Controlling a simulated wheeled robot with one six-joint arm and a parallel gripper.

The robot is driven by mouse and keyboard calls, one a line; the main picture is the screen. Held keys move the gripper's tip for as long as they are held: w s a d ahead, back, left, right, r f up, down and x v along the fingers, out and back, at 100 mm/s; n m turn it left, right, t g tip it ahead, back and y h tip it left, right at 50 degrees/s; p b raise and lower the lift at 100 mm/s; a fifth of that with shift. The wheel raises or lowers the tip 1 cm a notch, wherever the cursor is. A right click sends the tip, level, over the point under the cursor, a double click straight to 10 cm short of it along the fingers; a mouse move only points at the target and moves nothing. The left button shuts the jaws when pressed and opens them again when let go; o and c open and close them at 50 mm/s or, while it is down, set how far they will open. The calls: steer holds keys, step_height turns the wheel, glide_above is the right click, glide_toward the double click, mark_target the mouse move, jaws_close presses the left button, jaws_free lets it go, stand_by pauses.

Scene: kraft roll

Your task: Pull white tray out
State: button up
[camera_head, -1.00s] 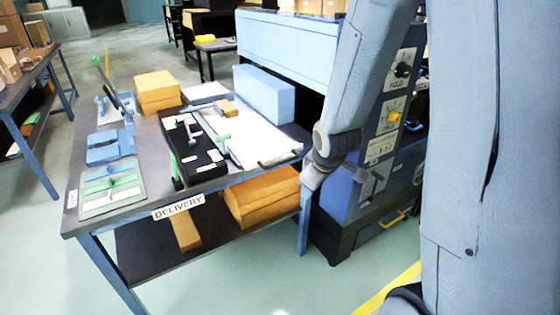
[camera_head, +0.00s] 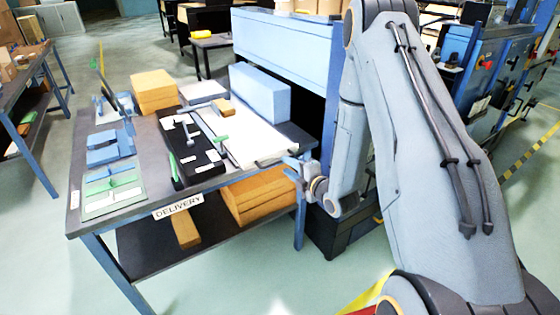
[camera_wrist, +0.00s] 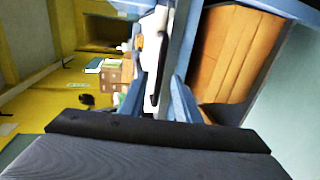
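The white tray (camera_head: 262,145) lies flat on the right half of the delivery table, with a dark handle (camera_head: 275,160) at its near end. My gripper (camera_head: 290,168) is just off the table's front right corner, close to the handle and apart from it as far as I can see. In the wrist view, its two blue fingers (camera_wrist: 158,100) are spread with a gap between them. A narrow white strip, seemingly the tray (camera_wrist: 152,62), shows beyond that gap. The gripper holds nothing that I can see.
A black fixture (camera_head: 190,148) sits left of the tray, and a small tan block (camera_head: 224,107) lies by its far end. A light-blue box (camera_head: 261,92) stands behind it. The floor before the table is clear.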

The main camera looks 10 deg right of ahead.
mark_target(280, 161)
steer(key=shift+p+x, duration=0.5)
steer(key=shift+x, duration=2.5)
jaws_close()
